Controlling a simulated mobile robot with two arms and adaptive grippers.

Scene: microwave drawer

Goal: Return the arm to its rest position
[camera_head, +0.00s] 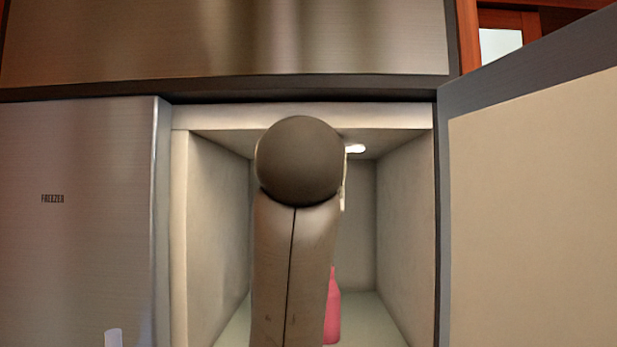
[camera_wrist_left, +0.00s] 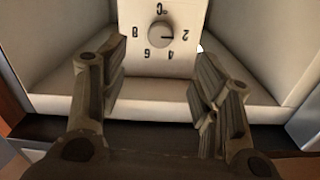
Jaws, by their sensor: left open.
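My left gripper (camera_wrist_left: 158,62) shows in the left wrist view with its two fingers spread apart and nothing between them. Beyond the fingers is a white panel with a round temperature dial (camera_wrist_left: 161,35) and numbers. In the head view one of my arm links (camera_head: 298,240) stands in front of the open fridge compartment (camera_head: 405,210) and hides its middle. The gripper itself cannot be seen in the head view. My right gripper is in neither view.
The open door (camera_head: 540,215) stands at the right. The freezer door (camera_head: 75,225) at the left is shut. A pink bottle (camera_head: 332,305) stands inside the compartment, partly hidden behind my arm. A small white light (camera_head: 355,149) is under the compartment's ceiling.

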